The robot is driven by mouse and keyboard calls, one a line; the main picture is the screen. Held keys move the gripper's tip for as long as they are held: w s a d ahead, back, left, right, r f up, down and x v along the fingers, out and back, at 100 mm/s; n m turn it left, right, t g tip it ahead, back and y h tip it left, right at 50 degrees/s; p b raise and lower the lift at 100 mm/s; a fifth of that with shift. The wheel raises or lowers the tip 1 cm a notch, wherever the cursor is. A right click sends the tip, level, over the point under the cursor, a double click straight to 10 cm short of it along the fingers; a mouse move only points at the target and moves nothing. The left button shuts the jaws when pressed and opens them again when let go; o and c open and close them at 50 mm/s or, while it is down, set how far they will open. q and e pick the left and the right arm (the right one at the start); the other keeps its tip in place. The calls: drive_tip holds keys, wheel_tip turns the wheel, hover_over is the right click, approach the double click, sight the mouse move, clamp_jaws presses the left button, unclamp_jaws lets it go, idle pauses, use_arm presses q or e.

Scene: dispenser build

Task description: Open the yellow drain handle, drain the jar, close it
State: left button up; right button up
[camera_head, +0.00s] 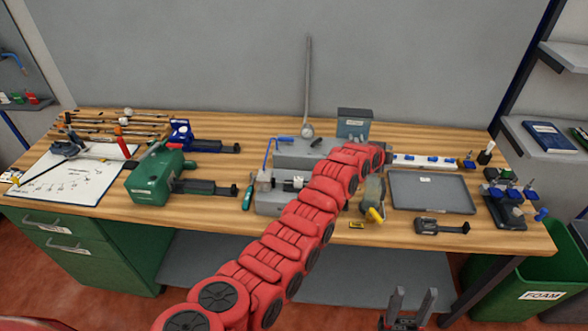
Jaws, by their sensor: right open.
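The dispenser (294,154) is a grey unit in the middle of the workbench, partly hidden behind my red left arm. A dull olive jar (373,191) shows just right of that arm. The yellow drain handle (376,215) sticks out at the jar's lower front. Whether liquid is in the jar cannot be told. My right gripper (411,304) is at the bottom edge, below and in front of the bench. Its two grey fingers point up, apart and empty, well away from the handle. My left arm crosses from bottom left to the dispenser, and its gripper does not show.
A grey tray (432,192) lies right of the jar, with a dark clamp-like tool (441,226) in front. A green machine (155,178) and a white sheet (71,178) are at left. A green bin (537,288) stands at lower right. The front bench strip is mostly clear.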

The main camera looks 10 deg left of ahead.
use_arm(q)
drive_tip(key=w+a+f+n+t+y, duration=0.1)
drive_tip(key=a+n+t+y, duration=0.1)
drive_tip(key=a+n+t, duration=0.95)
drive_tip(key=s+a+r+n+t+y, duration=0.1)
drive_tip(key=s+a, duration=0.4)
drive_tip(key=a, duration=0.2)
drive_tip(key=s+a+r+n+t+y, duration=0.1)
drive_tip(key=s+a+n+y, duration=0.1)
drive_tip(key=s+a, duration=0.3)
drive_tip(key=shift+a+y+b, duration=0.3)
drive_tip(key=shift+a+b, duration=0.05)
drive_tip(key=shift+a, duration=0.95)
drive_tip(key=shift+f+n+t, duration=0.15)
drive_tip(key=shift+n+t, duration=0.1)
